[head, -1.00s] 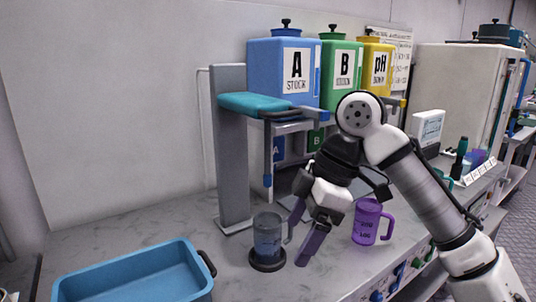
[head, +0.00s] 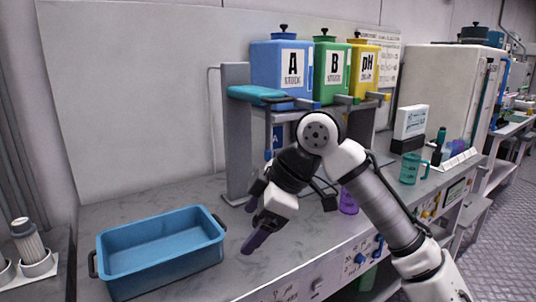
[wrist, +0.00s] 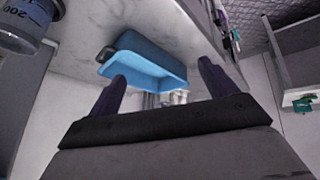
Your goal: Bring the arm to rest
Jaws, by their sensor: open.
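My arm is bent over the grey counter (head: 175,190), with my gripper (head: 252,222) hanging low and tilted near the counter's front edge, right of the blue tray. In the wrist view my gripper (wrist: 162,74) has its two dark purple fingers spread wide with nothing between them. The blue tray (head: 168,262) shows there too (wrist: 150,68), beyond the fingers and apart from them. My arm hides part of the counter and most of the purple jug (head: 348,203).
Blue (head: 281,72), green (head: 331,72) and yellow (head: 364,68) stock tanks stand on a raised rack behind my arm. A teal jug (head: 413,168) stands right. A measuring vessel (wrist: 20,25) shows at the wrist view's upper left. Counter between tray and rack is clear.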

